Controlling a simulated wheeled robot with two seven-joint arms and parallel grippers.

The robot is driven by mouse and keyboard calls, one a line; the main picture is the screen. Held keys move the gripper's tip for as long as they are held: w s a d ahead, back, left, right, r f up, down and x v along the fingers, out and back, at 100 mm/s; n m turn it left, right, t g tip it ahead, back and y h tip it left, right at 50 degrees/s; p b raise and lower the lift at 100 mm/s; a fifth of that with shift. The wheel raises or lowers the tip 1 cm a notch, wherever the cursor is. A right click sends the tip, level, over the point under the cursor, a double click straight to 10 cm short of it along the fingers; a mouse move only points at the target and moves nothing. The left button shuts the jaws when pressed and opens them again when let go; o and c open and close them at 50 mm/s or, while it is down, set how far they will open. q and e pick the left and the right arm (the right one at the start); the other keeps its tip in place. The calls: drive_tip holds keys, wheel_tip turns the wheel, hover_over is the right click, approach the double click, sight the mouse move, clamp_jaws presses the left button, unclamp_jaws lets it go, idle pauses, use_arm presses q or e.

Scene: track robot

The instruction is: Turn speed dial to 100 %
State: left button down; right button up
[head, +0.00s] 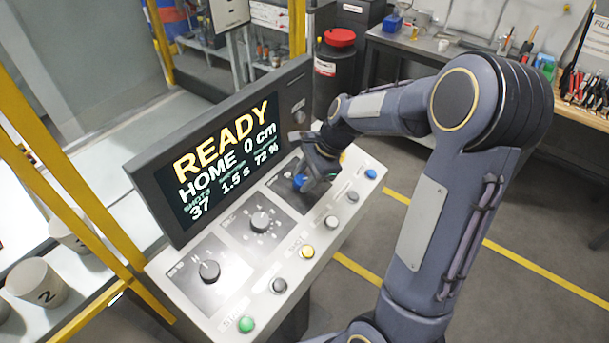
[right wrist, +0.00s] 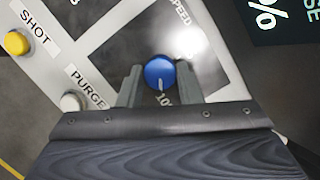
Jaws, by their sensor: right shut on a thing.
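The speed dial is a round blue knob (right wrist: 159,70) on a dark panel square marked "SPEED". In the right wrist view its white pointer line faces the gripper side, near a partly hidden label starting with "10". My right gripper (right wrist: 160,82) is shut on the knob, with one grey finger on each side. In the head view the knob (head: 299,182) is partly covered by the gripper (head: 305,181). The display (head: 222,155) reads READY, HOME 0 cm, 37, 1.5 s and 72 %. My left gripper is not in view.
Two black dials (head: 209,271) and (head: 260,222) stand on the same console. A row of buttons runs along its front edge, including green (head: 246,325), yellow (head: 307,252) and blue (head: 370,174). Yellow posts (head: 75,200) stand at the left, beside white cups (head: 37,282).

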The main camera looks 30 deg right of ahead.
drive_tip(key=o, duration=1)
drive_tip(key=shift+c, duration=0.2)
drive_tip(key=v, duration=0.8)
drive_tip(key=shift+b, duration=0.4)
